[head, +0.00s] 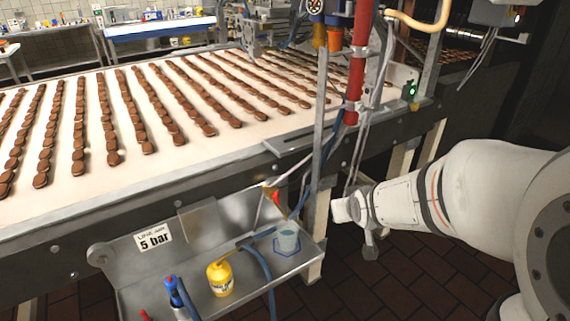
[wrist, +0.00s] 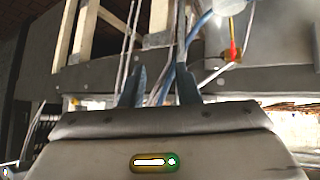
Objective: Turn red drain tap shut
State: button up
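The red drain tap (head: 277,198) is a small red lever on a brass fitting above the right end of the metal tray. In the wrist view the red lever (wrist: 233,50) shows at upper right, beside a cable. My gripper (wrist: 159,80) has its two dark fingers apart with nothing gripped between them; cables and the frame show beyond. In the head view my arm comes from the right, and its end (head: 345,210) is to the right of the tap, apart from it. The fingers are hard to make out there.
A vertical post and hanging cables stand between my gripper and the tap. Rows of brown biscuits lie on the belt (head: 60,215).

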jog(key=w+a+f+n+t+y+b, duration=0.2)
jog(key=w+a+f+t+y+b, duration=0.2)
jog(key=w+a+f+b, duration=0.25)
jog(key=n+t+y+b, duration=0.2)
jog(key=y, duration=0.4)
send_near(278, 198)
jog(key=w, duration=0.1)
jog(key=x, duration=0.8)
jog(key=shift+s+a, duration=0.1)
jog(key=shift+a, duration=0.1)
jog(key=shift+c, duration=0.4)
grip_shut()
jog(key=shift+a, duration=0.1)
